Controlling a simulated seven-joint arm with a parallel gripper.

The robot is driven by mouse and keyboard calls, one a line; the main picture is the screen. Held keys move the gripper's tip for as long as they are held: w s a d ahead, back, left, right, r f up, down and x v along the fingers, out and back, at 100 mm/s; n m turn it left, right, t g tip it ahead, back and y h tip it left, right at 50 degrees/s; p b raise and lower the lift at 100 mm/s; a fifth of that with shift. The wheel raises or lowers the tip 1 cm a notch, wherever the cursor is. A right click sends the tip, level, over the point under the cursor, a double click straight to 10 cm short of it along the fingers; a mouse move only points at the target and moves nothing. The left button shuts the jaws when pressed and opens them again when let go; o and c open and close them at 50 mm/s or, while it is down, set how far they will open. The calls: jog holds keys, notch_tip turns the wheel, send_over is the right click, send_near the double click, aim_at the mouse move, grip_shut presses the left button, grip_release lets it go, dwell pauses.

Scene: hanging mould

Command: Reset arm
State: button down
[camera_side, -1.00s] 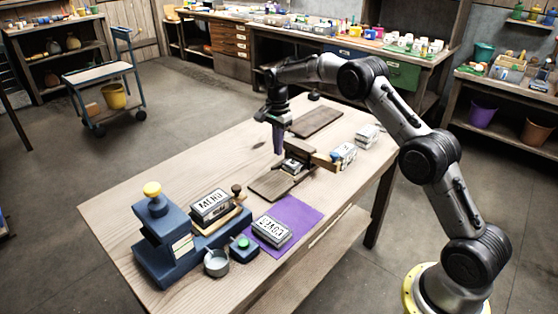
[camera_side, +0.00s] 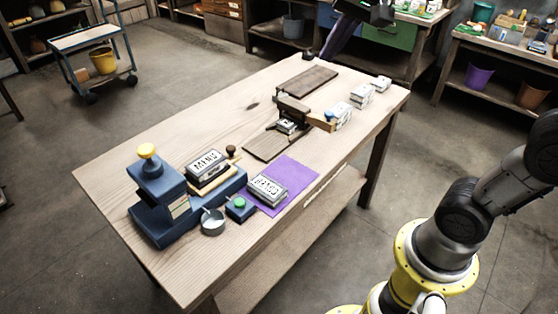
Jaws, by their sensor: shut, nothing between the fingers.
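On the table, a MENU block (camera_side: 207,163) sits on a wooden base beside a blue press (camera_side: 157,195) with a yellow knob. Another lettered block (camera_side: 266,190) lies on a purple mat (camera_side: 300,178). My gripper touches none of these.
White blocks (camera_side: 361,95) stand at the right edge.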

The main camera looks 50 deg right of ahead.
jog(key=s+a+f+n, duration=0.1)
jog(key=s+f+n, duration=0.9)
jog(key=s, duration=0.5)
jog(key=shift+s+a+f+n, duration=0.25)
jog(key=shift+a+f+n, duration=0.05)
jog(key=shift+f, duration=0.55)
